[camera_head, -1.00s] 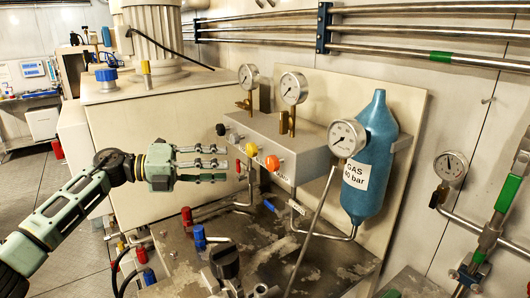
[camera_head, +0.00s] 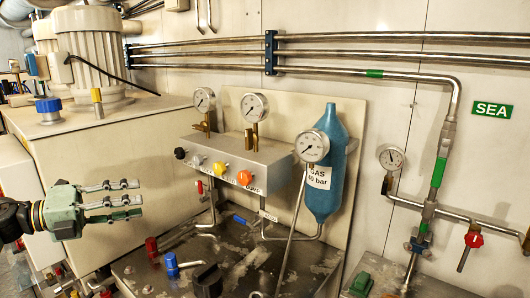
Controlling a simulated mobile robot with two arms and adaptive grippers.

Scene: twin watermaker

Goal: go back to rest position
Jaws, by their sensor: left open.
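My left gripper (camera_head: 128,201) comes in from the left edge of the head view. Its fingers point right, spread apart, with nothing between them. It hangs in front of the cream cabinet, left of the grey valve block (camera_head: 238,160) and apart from it. The block carries black, white, yellow and orange knobs on its front and pressure gauges on top. My right gripper is not in view.
A blue gas bottle (camera_head: 325,175) with a gauge (camera_head: 311,147) stands right of the block. A metal bench top (camera_head: 220,255) with red and blue handles lies below. Pipes with a red valve (camera_head: 473,239) run at the right.

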